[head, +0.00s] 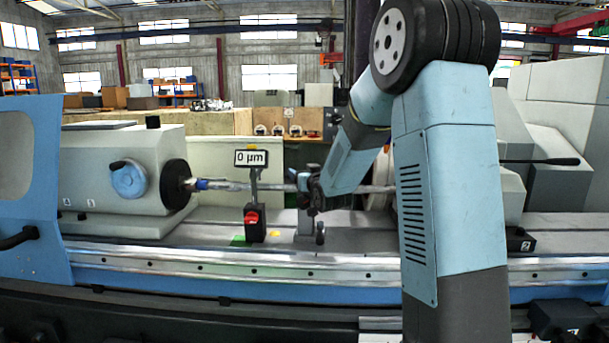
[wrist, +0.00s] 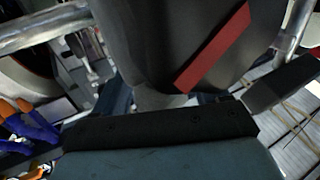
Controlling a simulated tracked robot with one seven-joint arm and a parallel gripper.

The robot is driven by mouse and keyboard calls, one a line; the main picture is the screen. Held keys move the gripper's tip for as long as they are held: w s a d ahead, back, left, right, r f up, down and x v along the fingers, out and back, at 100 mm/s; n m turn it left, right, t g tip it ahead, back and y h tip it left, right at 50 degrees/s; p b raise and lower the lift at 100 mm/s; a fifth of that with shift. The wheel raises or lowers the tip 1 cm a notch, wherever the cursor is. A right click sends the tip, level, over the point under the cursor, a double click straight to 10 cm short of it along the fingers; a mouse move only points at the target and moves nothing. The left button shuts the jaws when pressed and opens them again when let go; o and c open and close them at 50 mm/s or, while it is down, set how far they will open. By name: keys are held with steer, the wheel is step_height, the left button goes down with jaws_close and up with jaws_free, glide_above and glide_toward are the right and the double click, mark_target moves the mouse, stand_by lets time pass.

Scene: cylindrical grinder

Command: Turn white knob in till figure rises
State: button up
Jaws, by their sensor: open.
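A small display (head: 251,158) reading "0 µm" stands on a thin post above a black base with a red top (head: 252,216). A long metal shaft (head: 235,186) runs level behind it. A steady rest (head: 306,222) stands at the shaft, right of the display. My gripper (head: 314,190) is at the upper part of this rest, open; the small scale hides whether it touches. I cannot pick out the white knob in either view. In the wrist view a large dark grey body with a red stripe (wrist: 213,48) fills the upper middle, hiding what lies behind.
The headstock (head: 110,175) with a blue round knob (head: 128,179) stands at the left. The machine bed (head: 180,240) runs across the front. In the wrist view a metal bar (wrist: 40,28) crosses the upper left, and orange and blue parts (wrist: 28,122) lie at the left.

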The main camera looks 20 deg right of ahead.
steer(key=s+d, duration=0.1)
steer(key=s, duration=1.2)
steer(key=shift+s, duration=0.4)
stand_by(1.1)
steer(key=shift+w+d+n+g+y, duration=0.85)
steer(key=shift+d+n+y, duration=1.4)
steer(key=shift+y, duration=1.05)
steer(key=x, duration=1.3)
steer(key=shift+w+a, duration=0.2)
steer(key=shift+a, duration=0.1)
steer(key=c, duration=1)
